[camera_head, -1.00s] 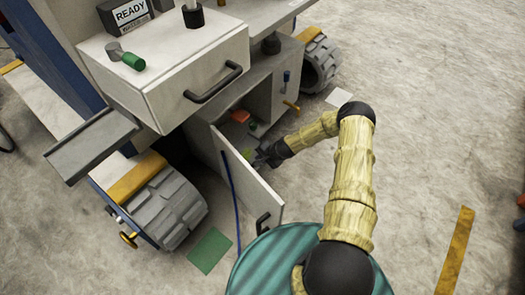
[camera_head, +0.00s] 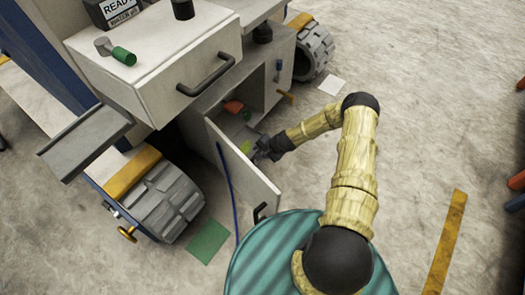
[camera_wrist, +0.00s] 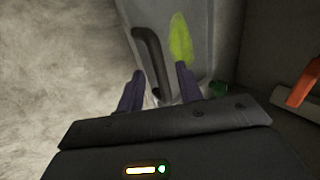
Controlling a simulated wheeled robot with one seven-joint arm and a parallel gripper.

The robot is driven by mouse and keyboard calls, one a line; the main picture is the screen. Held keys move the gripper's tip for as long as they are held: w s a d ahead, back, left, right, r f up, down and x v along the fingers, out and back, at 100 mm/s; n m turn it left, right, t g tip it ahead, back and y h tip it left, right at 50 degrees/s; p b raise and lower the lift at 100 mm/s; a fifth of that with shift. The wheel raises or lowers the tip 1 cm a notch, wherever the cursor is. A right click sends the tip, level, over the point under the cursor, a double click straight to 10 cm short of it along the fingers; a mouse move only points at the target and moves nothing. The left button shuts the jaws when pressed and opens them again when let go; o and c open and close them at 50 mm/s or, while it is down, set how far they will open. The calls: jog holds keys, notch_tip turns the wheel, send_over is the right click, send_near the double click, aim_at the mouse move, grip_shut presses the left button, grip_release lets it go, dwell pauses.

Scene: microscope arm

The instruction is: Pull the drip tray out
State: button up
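The drip tray appears to be the grey piece with a yellow-green stain low in the open cabinet; its handle (camera_wrist: 150,62) and stained surface (camera_wrist: 200,30) show in the wrist view. In the head view only the stain (camera_head: 246,147) and a little grey beside it show. My gripper (camera_head: 264,149) is low at the cabinet opening, behind the open door. In the wrist view my gripper (camera_wrist: 160,68) has its two dark fingers apart, with the black handle between them in the picture. I cannot tell whether they touch it.
The cabinet door (camera_head: 240,170) stands open in front. An orange object (camera_head: 233,107) lies inside the cabinet. A wheel (camera_head: 165,200) and a green sheet (camera_head: 208,241) are at left. Floor on the right is mostly clear.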

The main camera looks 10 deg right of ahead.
jog(key=p+v, duration=0.6)
jog(key=v, duration=1.1)
jog(key=shift+p, duration=0.35)
jog(key=shift+s+r, duration=0.15)
jog(key=shift+r, duration=0.05)
jog(key=s+a+r+n+g+h, duration=0.1)
jog(key=s+r+n+h, duration=0.15)
jog(key=s+r, duration=0.6)
jog(key=s+a+r+n+h, duration=0.1)
jog(key=s+a+r+n, duration=0.2)
jog(key=r, duration=1.1)
jog(key=s+r+n+g+h, duration=0.1)
jog(key=s+r+n, duration=0.4)
jog(key=r, duration=0.6)
notch_tip(320, 180, up, 37)
jog(key=m+p, duration=0.1)
jog(key=p, duration=3.6)
jog(key=shift+s+r, duration=0.2)
jog(key=shift+s, duration=0.25)
jog(key=shift+d, duration=0.15)
jog(key=shift+d, duration=0.15)
